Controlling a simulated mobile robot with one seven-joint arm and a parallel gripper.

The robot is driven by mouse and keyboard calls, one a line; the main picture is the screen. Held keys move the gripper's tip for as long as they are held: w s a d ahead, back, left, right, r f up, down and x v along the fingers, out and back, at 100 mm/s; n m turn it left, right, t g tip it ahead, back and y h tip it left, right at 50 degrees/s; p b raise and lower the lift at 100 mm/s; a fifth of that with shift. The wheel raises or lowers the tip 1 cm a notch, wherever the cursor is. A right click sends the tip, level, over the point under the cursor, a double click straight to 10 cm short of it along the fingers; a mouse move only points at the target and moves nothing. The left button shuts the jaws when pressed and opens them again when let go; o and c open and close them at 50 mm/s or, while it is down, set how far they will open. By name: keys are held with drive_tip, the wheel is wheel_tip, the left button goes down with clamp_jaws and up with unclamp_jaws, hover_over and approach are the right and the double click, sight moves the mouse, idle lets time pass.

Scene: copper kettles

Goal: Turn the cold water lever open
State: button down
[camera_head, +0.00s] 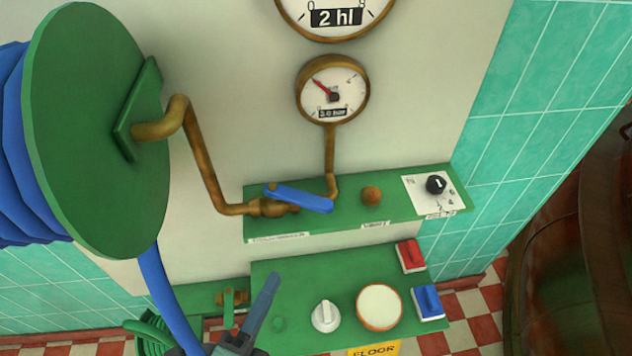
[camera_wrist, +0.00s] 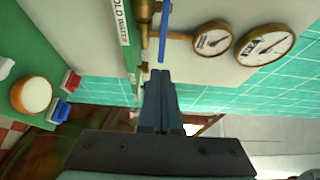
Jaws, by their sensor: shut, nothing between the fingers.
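The cold water lever (camera_head: 300,199) is a blue flat handle on a brass valve (camera_head: 268,207), on the upper green panel. In the head view it lies roughly along the panel, its right end slightly lower. In the wrist view the lever (camera_wrist: 163,32) is a thin blue bar beside the "COLD WATER" label (camera_wrist: 122,20). My gripper (camera_head: 274,278) is shut and empty, below the lever in the head view. In the wrist view the shut fingers (camera_wrist: 160,74) point toward the lever, just short of its end in the picture. The exact depth gap is unclear.
A small pressure gauge (camera_head: 333,90) stands above the lever on a brass pipe. Right of the lever are a brass knob (camera_head: 372,196) and a black dial (camera_head: 436,184). The lower panel (camera_head: 285,269) carries a white knob (camera_head: 325,316) and red and blue switches. A green hose reel (camera_head: 85,120) is left.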

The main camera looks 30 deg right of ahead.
sight(319, 210)
drive_tip(key=p+x, duration=0.1)
drive_tip(key=x, duration=1.2)
drive_tip(key=shift+d+r+p, duration=0.15)
drive_tip(key=shift+p, duration=0.2)
drive_tip(key=shift+d, duration=0.15)
drive_tip(key=shift+d+r+n+t+y+p, duration=0.1)
drive_tip(key=shift+d+n+t+y+p, duration=0.25)
drive_tip(key=shift+n+t+y+p, duration=0.2)
drive_tip(key=shift+w+d+n+t+y+p, duration=0.15)
drive_tip(key=shift+d+n+t+y+p, duration=0.15)
drive_tip(key=shift+n+t+y, duration=0.3)
drive_tip(key=shift+w+d+n+t+y+p, duration=0.2)
drive_tip(key=shift+d+n+t+y, duration=0.2)
drive_tip(key=shift+y, duration=0.25)
drive_tip(key=shift+w+d, duration=0.7)
drive_tip(key=shift+d, duration=0.35)
